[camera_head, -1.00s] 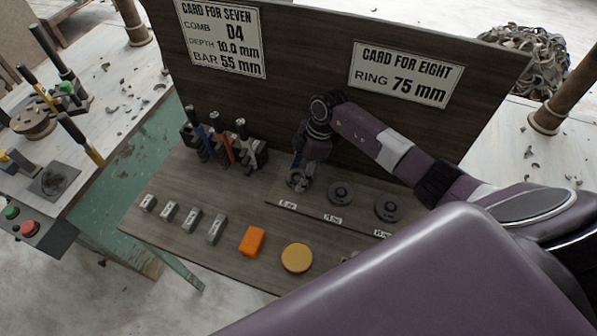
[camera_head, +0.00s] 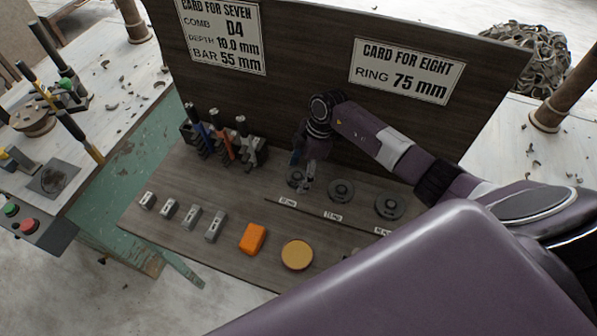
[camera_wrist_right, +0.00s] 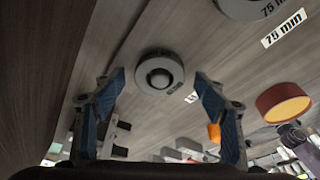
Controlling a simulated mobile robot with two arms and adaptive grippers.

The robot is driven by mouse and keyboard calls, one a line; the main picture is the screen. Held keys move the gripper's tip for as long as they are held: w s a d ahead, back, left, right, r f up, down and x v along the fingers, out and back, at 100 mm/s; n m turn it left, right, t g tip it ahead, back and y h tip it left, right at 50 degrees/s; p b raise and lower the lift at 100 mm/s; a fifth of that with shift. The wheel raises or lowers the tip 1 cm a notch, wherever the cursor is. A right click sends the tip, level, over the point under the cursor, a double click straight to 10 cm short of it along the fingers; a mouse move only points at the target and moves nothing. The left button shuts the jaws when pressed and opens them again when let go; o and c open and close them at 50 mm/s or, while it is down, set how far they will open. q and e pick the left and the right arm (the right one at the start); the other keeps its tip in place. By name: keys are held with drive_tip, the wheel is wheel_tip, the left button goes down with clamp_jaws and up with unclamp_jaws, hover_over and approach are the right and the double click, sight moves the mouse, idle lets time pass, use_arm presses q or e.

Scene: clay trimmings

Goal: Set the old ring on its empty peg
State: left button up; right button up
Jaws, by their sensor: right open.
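Three dark grey rings lie in a row on the board, each around a peg, with white labels in front. The left, smallest ring (camera_head: 296,179) is under my right gripper (camera_head: 303,172). In the right wrist view this ring (camera_wrist_right: 159,72) lies flat around its dark peg, beyond and between the spread blue fingertips, which do not touch it. The gripper is open and empty. The middle ring (camera_head: 340,190) and the right ring (camera_head: 389,207) sit to its right. I cannot tell by looks which is the old ring. My left gripper is not in view.
Upright tools stand in a dark rack (camera_head: 212,150) left of my gripper. Several small grey blocks, an orange block (camera_head: 253,239) and a round tan pad (camera_head: 297,255) line the front. A back panel (camera_head: 310,60) with a card reading "RING 75 mm" (camera_head: 406,71) rises close behind the gripper.

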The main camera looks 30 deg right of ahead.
drive_tip(key=v, duration=0.7)
drive_tip(key=shift+d+r, duration=0.15)
drive_tip(key=shift+r, duration=0.1)
idle(0.4)
